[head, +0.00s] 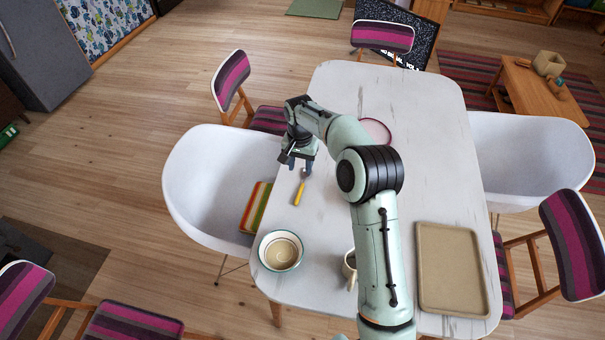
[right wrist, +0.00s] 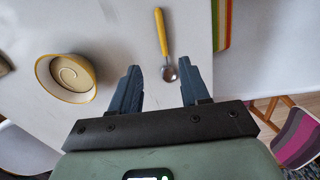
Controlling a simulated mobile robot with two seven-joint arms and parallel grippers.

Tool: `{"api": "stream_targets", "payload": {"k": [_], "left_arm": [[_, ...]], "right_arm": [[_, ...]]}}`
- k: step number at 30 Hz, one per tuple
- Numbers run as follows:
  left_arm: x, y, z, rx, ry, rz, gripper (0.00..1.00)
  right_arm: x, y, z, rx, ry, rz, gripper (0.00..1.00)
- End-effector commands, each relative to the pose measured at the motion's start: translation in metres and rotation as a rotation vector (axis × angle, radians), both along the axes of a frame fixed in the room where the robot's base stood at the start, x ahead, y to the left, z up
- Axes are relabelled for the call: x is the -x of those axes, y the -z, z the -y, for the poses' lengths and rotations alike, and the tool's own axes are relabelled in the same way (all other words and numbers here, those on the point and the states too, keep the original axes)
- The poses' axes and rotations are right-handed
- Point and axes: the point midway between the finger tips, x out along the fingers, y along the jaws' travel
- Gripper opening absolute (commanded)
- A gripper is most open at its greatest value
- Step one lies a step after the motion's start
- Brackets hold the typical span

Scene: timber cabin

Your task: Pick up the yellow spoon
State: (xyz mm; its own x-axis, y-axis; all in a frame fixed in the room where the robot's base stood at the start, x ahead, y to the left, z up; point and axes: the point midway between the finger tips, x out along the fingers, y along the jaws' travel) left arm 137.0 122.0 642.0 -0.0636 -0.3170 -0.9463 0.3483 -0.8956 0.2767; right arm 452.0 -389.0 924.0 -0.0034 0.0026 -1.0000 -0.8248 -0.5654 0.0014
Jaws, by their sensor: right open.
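The yellow spoon (head: 300,190) lies on the white table (head: 335,215), near its left edge in the head view. It has a yellow handle and a metal bowl. In the right wrist view the spoon (right wrist: 162,38) points its metal bowl toward my gripper. My right gripper (head: 297,163) is open and empty at the bowl end of the spoon. In the right wrist view the metal bowl shows between the fingertips of the right gripper (right wrist: 158,72), nearer the right finger. I cannot tell how high the fingers are above the table. My left gripper is not in view.
A bowl (head: 281,250) stands near the spoon's handle end. A mug (head: 349,266) is partly hidden by my right arm. A tan tray (head: 452,268) lies at the right, and a pinkish plate (head: 376,131) farther back. White chairs (head: 215,180) flank the table.

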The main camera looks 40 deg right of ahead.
Motion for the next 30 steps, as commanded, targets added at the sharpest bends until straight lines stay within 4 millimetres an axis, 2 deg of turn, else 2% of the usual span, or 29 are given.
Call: {"api": "stream_targets", "payload": {"k": [5, 8, 15, 23, 30], "left_arm": [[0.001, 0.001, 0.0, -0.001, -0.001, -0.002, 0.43], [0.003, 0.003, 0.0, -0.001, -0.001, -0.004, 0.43], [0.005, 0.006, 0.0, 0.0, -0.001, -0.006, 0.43], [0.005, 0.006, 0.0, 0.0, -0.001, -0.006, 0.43], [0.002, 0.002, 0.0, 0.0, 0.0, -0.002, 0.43]], "right_arm": [[0.001, 0.005, 0.0, 0.0, -0.001, -0.001, 0.46], [0.001, 0.019, -0.001, -0.002, -0.001, -0.005, 0.46], [0.002, 0.065, -0.001, -0.001, -0.001, -0.006, 0.46], [0.001, 0.085, -0.001, -0.001, 0.0, -0.001, 0.46], [0.001, 0.119, -0.005, -0.002, 0.0, -0.004, 0.46]]}}
